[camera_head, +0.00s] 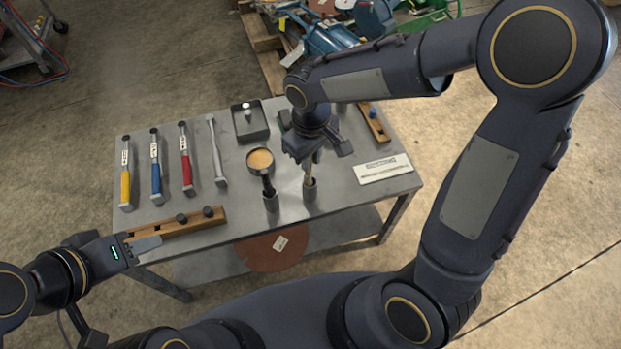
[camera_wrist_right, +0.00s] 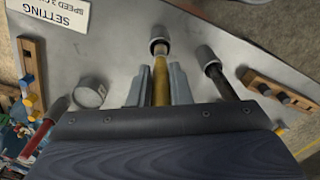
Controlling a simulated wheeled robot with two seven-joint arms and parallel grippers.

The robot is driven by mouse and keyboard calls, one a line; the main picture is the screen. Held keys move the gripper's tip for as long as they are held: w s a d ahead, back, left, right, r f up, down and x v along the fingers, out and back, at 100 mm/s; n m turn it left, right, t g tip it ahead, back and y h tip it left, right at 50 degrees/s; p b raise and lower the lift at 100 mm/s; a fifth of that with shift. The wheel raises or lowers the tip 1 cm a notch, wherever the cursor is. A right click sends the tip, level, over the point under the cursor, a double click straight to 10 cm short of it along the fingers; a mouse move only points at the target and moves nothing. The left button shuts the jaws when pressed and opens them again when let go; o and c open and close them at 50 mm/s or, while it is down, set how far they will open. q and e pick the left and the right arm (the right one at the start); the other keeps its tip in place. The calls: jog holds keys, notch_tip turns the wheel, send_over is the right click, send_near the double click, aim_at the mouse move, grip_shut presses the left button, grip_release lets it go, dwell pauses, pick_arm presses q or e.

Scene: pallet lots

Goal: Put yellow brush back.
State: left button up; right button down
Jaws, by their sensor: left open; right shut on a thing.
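The yellow brush (camera_head: 308,171) stands roughly upright below my right gripper (camera_head: 308,154). In the right wrist view my right gripper (camera_wrist_right: 161,88) is shut on the yellow handle of the brush (camera_wrist_right: 161,78). The brush's lower end is at the mouth of a grey metal cup (camera_head: 310,190), which also shows in the right wrist view (camera_wrist_right: 158,34), and appears to be inside it. A second grey cup (camera_head: 271,204) to its left holds a dark-handled brush (camera_head: 267,184). My left gripper (camera_head: 146,243) is open and empty near the table's front left edge.
Yellow, blue and red-handled tools (camera_head: 156,167) and a wrench (camera_head: 217,152) lie at the table's left. A tin with orange contents (camera_head: 260,160) is behind the cups. A wooden block (camera_head: 190,220) lies at the front left, a white sign (camera_head: 383,168) at right.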

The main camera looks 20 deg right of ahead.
aim_at(311, 176)
notch_tip(311, 176, down, 5)
jog(key=shift+f+b, duration=0.2)
jog(key=shift+b, duration=0.65)
jog(key=c, duration=1.3)
grip_release()
